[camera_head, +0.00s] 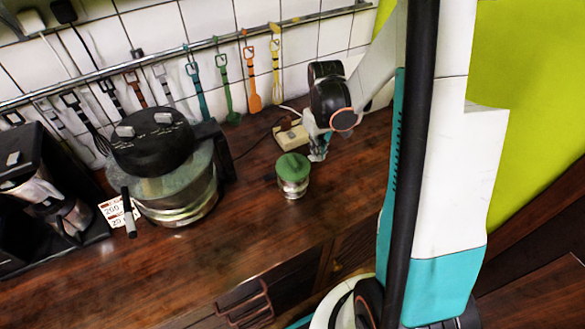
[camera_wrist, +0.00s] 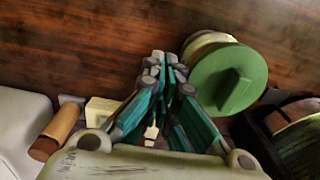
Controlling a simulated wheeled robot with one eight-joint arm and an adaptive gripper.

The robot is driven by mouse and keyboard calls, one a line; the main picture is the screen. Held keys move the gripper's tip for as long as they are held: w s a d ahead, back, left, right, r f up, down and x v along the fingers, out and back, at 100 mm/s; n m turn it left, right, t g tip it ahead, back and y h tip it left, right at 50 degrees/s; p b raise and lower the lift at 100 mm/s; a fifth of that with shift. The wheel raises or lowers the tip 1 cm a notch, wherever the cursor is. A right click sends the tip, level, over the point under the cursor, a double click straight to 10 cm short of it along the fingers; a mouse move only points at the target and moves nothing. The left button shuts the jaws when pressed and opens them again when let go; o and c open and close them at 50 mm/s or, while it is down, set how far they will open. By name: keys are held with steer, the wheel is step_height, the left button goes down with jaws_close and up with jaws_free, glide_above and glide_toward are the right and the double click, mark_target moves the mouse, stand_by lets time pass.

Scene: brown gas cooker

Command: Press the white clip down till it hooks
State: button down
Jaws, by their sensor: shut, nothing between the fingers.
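A glass jar (camera_head: 292,188) with a green lid (camera_head: 292,166) stands upright on the wooden worktop. In the wrist view the green lid (camera_wrist: 228,78) has a raised grip and lies right of my fingertips. My gripper (camera_head: 318,155) is at the jar's right rear in the head view, low over the worktop. In the wrist view my gripper (camera_wrist: 165,66) has its teal fingers shut with nothing between the tips. Whether the tips touch the jar cannot be told. I cannot make out the white clip for certain; part of the jar's side is hidden.
A cream box (camera_head: 291,135) with a cord lies behind the jar, against the tiled wall. A large pot (camera_head: 176,205) with a dark lid and a white price card (camera_head: 117,214) stand left. Several utensils hang from a rail. Worktop in front of the jar is clear.

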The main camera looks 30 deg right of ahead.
steer(key=shift+f+b, duration=1.9)
steer(key=shift+f, duration=0.25)
steer(key=shift+d, duration=0.1)
steer(key=shift+d, duration=0.9)
steer(key=shift+r, duration=0.15)
step_height(320, 180, up, 9)
steer(key=p, duration=0.5)
steer(key=shift+a, duration=0.1)
